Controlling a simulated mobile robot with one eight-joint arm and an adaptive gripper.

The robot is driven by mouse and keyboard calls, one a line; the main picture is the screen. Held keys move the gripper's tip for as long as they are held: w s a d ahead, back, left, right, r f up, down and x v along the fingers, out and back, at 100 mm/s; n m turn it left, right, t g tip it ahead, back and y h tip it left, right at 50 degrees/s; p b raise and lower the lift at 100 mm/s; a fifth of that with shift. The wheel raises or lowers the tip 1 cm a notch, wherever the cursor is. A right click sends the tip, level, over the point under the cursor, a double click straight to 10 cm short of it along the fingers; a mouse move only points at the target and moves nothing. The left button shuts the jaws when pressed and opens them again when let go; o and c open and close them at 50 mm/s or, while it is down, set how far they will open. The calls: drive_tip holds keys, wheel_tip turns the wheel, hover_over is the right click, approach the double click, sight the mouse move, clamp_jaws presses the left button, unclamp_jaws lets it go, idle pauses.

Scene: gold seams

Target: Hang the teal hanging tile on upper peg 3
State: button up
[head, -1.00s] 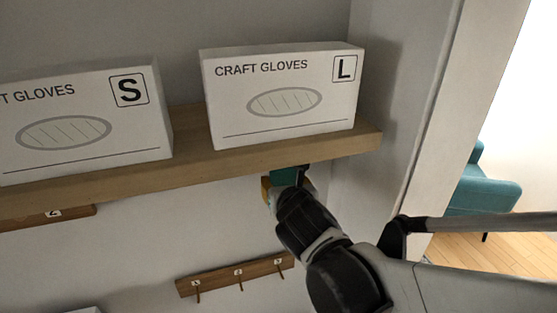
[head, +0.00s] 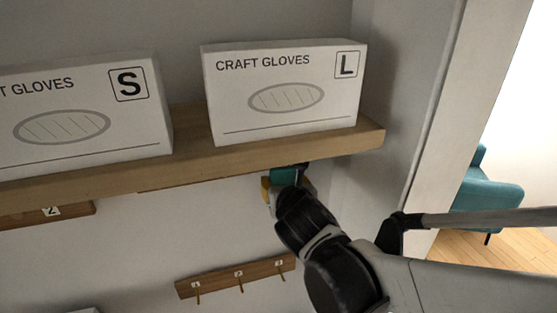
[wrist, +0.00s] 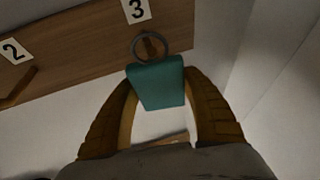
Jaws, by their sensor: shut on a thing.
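The teal hanging tile (wrist: 157,85) is between the two yellow-brown fingers of my gripper (wrist: 160,80) in the wrist view. A grey ring (wrist: 136,40) stands at its top edge. Upper peg 3 (wrist: 149,47) shows through the ring opening, below the label 3 on a wooden rail (wrist: 85,48). I cannot tell whether the ring is around the peg or just in front of it. In the head view, the teal tile (head: 284,176) and my gripper (head: 268,190) show just under the shelf edge, and peg 3 is hidden.
A wooden shelf (head: 250,155) with two glove boxes, S (head: 90,115) and L (head: 285,95), overhangs my gripper. A lower rail (head: 220,279) with numbered pegs is below. A side wall (head: 385,130) is close on the right. Upper peg 2 (wrist: 18,88) is left of peg 3.

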idle(0.4)
drive_tip(key=o, duration=1.3)
